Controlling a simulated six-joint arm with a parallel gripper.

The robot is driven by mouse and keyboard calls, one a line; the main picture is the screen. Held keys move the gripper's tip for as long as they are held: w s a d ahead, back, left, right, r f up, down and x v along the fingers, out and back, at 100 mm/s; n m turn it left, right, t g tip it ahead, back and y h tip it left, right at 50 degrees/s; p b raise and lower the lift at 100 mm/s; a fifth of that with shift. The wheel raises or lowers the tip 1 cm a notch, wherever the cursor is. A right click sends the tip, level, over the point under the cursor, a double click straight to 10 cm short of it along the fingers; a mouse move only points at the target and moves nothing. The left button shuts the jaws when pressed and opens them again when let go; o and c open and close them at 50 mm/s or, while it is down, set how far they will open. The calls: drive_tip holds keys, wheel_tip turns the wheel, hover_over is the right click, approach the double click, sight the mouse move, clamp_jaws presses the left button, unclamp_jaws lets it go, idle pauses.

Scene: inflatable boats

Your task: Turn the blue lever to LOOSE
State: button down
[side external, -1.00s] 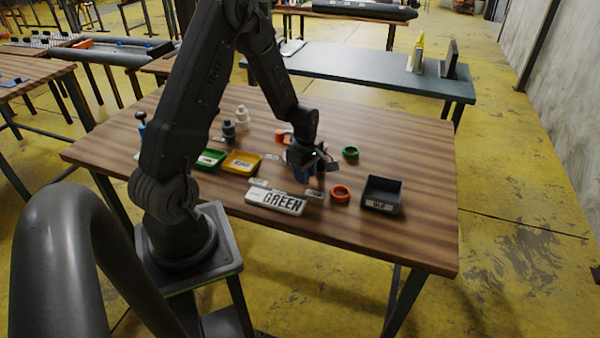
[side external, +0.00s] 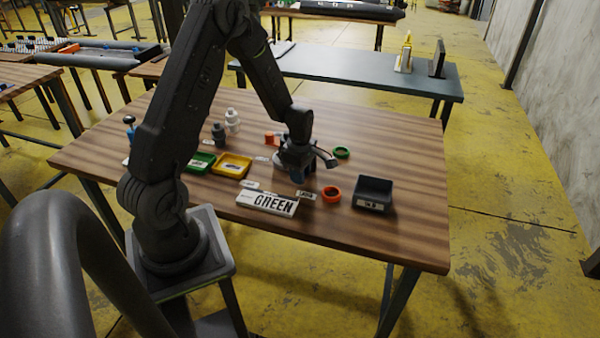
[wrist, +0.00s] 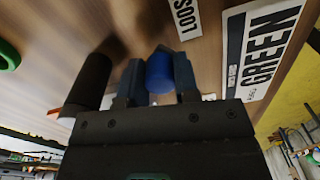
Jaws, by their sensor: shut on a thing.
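The blue lever (wrist: 160,72) shows in the wrist view as a rounded blue end between the two dark fingers of my gripper (wrist: 159,80). The fingers are shut on it from both sides. In the side view my gripper (side external: 297,178) points down at the wooden table behind the GREEN sign, and hides most of the lever and its mount. A white label (wrist: 185,15) reading LOOS, its end cut off, lies ahead of the lever in the wrist view, to the upper right.
The white GREEN sign (side external: 266,203) lies in front of my gripper. An orange ring (side external: 331,195), a green ring (side external: 341,152) and a dark bin (side external: 373,193) are to the right. Yellow (side external: 232,166) and green (side external: 200,163) trays are left. A dark cylinder (wrist: 88,85) stands close beside my fingers.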

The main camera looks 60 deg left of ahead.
drive_tip(key=c, duration=0.8)
unclamp_jaws()
drive_tip(key=shift+c, duration=0.2)
drive_tip(key=shift+r, duration=0.1)
wheel_tip(320, 180, up, 14)
drive_tip(key=s+d+r+m+t, duration=0.2)
drive_tip(key=s+d+r+m, duration=0.2)
drive_tip(key=d+r+m, duration=0.65)
drive_tip(key=s+d+r+m+t, duration=0.2)
drive_tip(key=s+d+m+t, duration=0.1)
drive_tip(key=s+d+m, duration=0.7)
drive_tip(key=s+m, duration=0.1)
drive_tip(key=m, duration=0.3)
drive_tip(key=shift+d+r+t, duration=0.25)
drive_tip(key=shift+r+t, duration=0.05)
drive_tip(key=shift+r, duration=0.1)
